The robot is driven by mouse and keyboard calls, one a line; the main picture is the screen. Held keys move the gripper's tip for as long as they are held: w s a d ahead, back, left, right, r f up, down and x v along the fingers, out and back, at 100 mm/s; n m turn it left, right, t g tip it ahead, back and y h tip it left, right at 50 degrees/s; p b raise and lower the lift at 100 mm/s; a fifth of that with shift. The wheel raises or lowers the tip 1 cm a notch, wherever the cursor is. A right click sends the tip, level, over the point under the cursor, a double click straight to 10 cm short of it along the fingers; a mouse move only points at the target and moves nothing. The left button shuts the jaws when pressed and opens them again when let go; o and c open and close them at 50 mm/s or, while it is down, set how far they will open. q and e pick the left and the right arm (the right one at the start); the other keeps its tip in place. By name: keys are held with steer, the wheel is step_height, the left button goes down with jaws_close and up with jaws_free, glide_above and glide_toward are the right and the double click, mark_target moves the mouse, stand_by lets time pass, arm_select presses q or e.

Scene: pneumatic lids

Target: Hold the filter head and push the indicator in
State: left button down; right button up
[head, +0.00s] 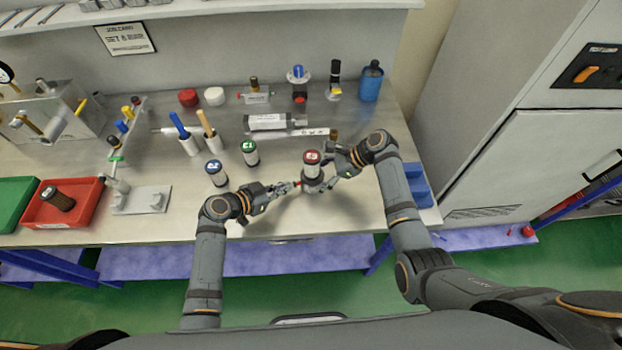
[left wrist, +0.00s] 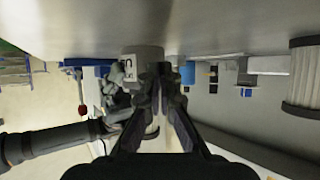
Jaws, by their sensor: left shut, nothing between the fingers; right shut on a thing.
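The filter head (head: 313,182) stands on the bench, a grey cylinder with a dark red, white-marked top. My right gripper (head: 326,182) is shut on it from the right. My left gripper (head: 292,187) is shut and empty, its tips close to the left side of the filter head. A small red spot, likely the indicator (head: 298,184), shows at those tips; how far it sticks out is too small to tell. In the left wrist view, the closed fingers (left wrist: 165,72) cover part of the pale filter head (left wrist: 143,58), so contact cannot be told.
A blue-topped cylinder (head: 216,173) and a green-topped cylinder (head: 250,153) stand left of the filter head. A red tray (head: 88,215) holds a dark part. A blue bin (head: 418,185) is beside my right arm. The bench front is clear.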

arm_select(q)
steer(key=shift+w+d, duration=0.3)
steer(key=shift+d, duration=0.65)
stand_by(0.3)
steer(key=shift+s+a+r, duration=0.25)
steer(key=shift+a+r, duration=0.5)
steer(key=shift+a, duration=0.1)
steer(key=shift+s+a+r, duration=0.25)
steer(key=shift+a+r, duration=0.5)
steer(key=shift+a, duration=0.1)
steer(key=v, duration=1.2)
arm_select(e)
steer(key=o, duration=1.2)
steer(key=shift+c, duration=0.2)
